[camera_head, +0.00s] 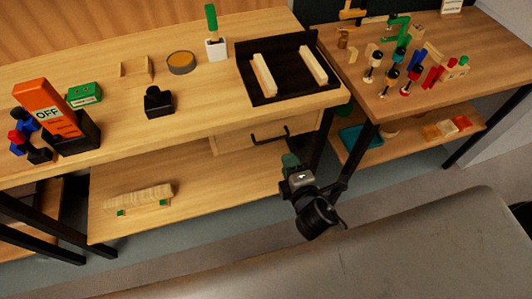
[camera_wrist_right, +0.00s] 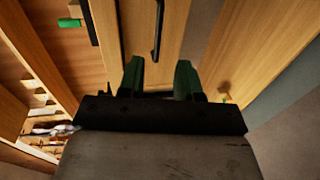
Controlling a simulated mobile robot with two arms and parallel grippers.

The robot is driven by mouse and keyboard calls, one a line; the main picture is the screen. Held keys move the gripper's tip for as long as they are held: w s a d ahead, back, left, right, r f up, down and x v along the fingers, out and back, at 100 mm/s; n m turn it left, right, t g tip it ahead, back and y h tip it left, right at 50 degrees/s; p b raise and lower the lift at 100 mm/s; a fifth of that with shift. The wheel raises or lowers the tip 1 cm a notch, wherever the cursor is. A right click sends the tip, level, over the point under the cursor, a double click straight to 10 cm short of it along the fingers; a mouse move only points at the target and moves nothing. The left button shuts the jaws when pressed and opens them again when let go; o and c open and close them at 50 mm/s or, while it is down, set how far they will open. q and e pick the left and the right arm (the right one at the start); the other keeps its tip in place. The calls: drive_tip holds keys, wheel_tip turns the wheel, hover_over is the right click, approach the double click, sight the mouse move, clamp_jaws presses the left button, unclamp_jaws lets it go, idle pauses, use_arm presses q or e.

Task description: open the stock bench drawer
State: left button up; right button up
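The stock bench drawer (camera_head: 235,141) is a pale wood front under the right part of the bench top, and it looks closed. Its black bar handle (camera_head: 270,139) shows on the front. In the right wrist view the handle (camera_wrist_right: 158,32) runs upright on the drawer front (camera_wrist_right: 133,25), ahead of the fingers. My right gripper (camera_head: 290,161) has green fingertips and is just below and in front of the handle. In the wrist view the right gripper (camera_wrist_right: 160,76) is open, with an empty gap that lines up roughly with the handle. My left gripper is not in view.
A black tray (camera_head: 244,80) with two pale wood strips sits on the bench above the drawer. A lower shelf (camera_head: 220,185) holds a wooden stack (camera_head: 140,197). A second bench (camera_head: 345,60) with small tools stands right. A grey surface (camera_head: 420,240) fills the lower right.

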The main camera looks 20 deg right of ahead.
sight(277, 138)
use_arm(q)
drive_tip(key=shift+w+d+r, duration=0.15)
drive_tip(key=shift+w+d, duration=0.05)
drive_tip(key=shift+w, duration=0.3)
use_arm(e)
drive_tip(key=x, duration=1.1)
drive_tip(key=shift+d+r, duration=0.1)
drive_tip(key=shift+c, duration=0.3)
clamp_jaws()
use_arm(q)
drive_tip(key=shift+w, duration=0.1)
